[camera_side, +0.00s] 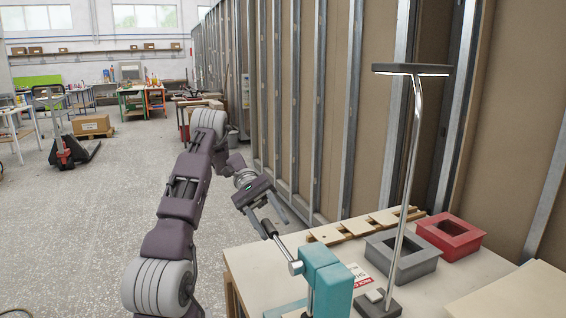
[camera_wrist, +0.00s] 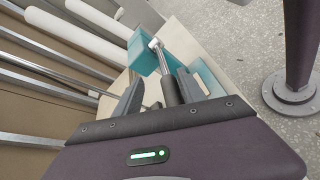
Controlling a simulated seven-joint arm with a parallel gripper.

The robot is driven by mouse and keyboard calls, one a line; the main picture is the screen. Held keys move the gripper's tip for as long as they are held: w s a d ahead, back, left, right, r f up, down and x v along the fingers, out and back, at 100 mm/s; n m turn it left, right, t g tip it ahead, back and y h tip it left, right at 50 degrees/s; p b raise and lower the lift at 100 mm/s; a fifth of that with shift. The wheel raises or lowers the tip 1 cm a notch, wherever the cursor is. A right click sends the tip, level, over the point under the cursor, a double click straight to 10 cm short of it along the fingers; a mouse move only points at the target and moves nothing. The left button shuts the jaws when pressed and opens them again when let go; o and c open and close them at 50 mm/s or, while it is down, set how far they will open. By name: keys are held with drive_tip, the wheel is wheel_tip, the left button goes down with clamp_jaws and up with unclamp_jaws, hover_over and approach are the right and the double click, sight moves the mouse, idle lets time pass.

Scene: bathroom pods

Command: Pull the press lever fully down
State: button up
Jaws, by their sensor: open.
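The teal press (camera_side: 327,278) stands at the front edge of the table. Its lever (camera_side: 270,229) has a dark handle and a silver rod, and it slants up and left from the press head. In the wrist view the lever handle (camera_wrist: 171,92) shows between my fingers, with the teal press (camera_wrist: 142,52) beyond it. My gripper (camera_side: 267,218) is open at the upper end of the handle, one finger on each side. In the wrist view my gripper (camera_wrist: 160,80) has gaps beside the handle; I cannot tell whether either finger touches it.
On the table (camera_side: 240,262) a lamp (camera_side: 405,180) on a tall bent post stands right of the press. A grey open box (camera_side: 402,262), a red open box (camera_side: 450,238) and a wooden pallet-like piece (camera_side: 350,228) lie behind. A stud wall (camera_side: 375,110) runs behind the table.

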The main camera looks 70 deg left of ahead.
sight(278, 237)
drive_tip(key=d+r+y, duration=0.1)
drive_tip(key=r+y, duration=0.1)
drive_tip(key=d+r+y, duration=0.1)
drive_tip(key=r+y, duration=0.1)
drive_tip(key=r, duration=0.1)
drive_tip(key=d+r+y, duration=0.2)
drive_tip(key=shift+r+m+y, duration=0.3)
drive_tip(key=shift+r, duration=0.1)
drive_tip(key=d+r+y, duration=0.4)
drive_tip(key=d+y, duration=0.2)
drive_tip(key=d, duration=0.1)
wheel_tip(278, 237, up, 12)
drive_tip(key=s+m, duration=0.1)
drive_tip(key=shift+d+r, duration=0.2)
drive_tip(key=shift+d, duration=0.25)
